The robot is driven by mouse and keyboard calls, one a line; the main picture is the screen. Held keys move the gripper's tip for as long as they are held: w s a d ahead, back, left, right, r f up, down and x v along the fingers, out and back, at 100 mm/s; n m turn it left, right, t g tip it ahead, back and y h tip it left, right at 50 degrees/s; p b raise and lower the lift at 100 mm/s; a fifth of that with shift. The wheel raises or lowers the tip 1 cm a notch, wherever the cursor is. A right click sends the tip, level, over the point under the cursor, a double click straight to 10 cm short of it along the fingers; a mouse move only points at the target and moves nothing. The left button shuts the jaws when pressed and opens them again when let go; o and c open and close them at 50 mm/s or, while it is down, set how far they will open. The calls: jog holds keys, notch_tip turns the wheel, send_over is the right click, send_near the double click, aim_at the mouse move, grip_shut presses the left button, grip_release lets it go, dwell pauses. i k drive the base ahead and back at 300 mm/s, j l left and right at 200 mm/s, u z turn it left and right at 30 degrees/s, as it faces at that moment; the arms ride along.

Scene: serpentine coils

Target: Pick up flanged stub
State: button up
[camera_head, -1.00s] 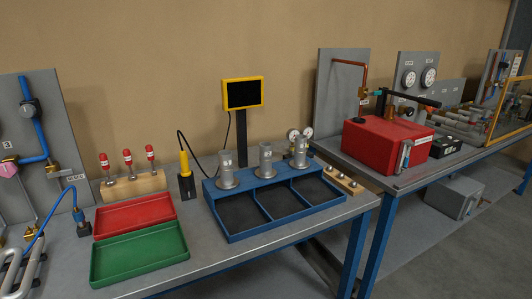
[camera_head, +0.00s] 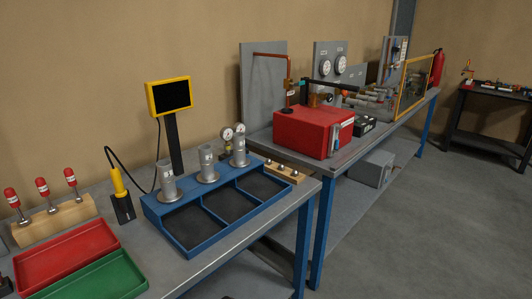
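Three grey metal flanged stubs stand upright along the back ledge of a blue divided tray (camera_head: 190,249) on the near workbench. The left stub (camera_head: 167,183), the middle stub (camera_head: 207,165) and the right stub (camera_head: 239,152) each have a wide flange at the base and a narrower cylinder above. Small labels show on them, too small to read. The tray's dark compartments in front of them look empty. My gripper is not in view.
A red tray (camera_head: 62,255) and a green tray (camera_head: 108,280) lie at the left, before a wooden block (camera_head: 55,220) with red-handled tools. A yellow-handled probe (camera_head: 118,185) and a yellow-framed screen (camera_head: 168,95) stand behind. A red box (camera_head: 310,132) sits on the farther bench. Floor at right is clear.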

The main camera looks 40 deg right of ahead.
aim_at(239, 161)
jog(key=z, duration=1.05)
